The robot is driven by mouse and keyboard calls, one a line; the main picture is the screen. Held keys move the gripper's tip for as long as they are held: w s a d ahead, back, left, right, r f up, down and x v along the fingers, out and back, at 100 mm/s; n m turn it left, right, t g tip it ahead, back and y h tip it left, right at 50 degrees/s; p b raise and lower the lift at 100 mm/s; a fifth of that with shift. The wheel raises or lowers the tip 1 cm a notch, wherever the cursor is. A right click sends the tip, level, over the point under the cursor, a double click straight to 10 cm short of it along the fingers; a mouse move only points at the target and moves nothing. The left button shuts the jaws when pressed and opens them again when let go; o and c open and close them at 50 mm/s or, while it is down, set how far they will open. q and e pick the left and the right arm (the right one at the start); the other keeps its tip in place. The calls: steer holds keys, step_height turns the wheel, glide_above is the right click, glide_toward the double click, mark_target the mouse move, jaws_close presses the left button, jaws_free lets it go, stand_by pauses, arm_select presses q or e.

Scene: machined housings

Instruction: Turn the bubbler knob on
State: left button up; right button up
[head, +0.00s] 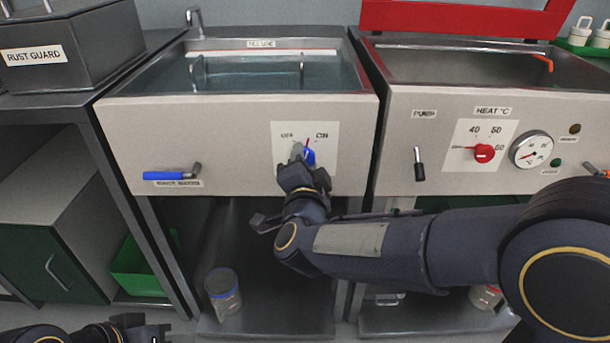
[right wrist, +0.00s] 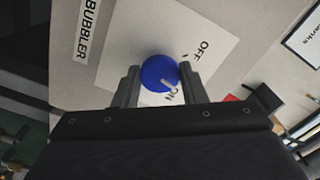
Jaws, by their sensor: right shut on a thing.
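In the head view the right gripper (head: 302,160) covers much of the knob (head: 309,157), which sits on the front panel of the middle tank (head: 230,120). Part of my left gripper (head: 135,326) shows at the bottom left edge, away from the tank; its fingers are unclear.
A blue-handled lever (head: 165,176) sits left on the same panel. The right-hand tank has a black pump lever (head: 419,168), a red heat knob (head: 484,153) and a round gauge (head: 531,149). A jar (head: 223,290) stands on the shelf below.

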steer(key=shift+f+m+b, duration=0.1)
steer(key=shift+m+b, duration=2.6)
steer(key=shift+m, duration=0.4)
steer(key=o, duration=1)
steer(key=shift+s, duration=0.15)
steer(key=shift+s+p, duration=0.9)
steer(key=shift+s, duration=2.9)
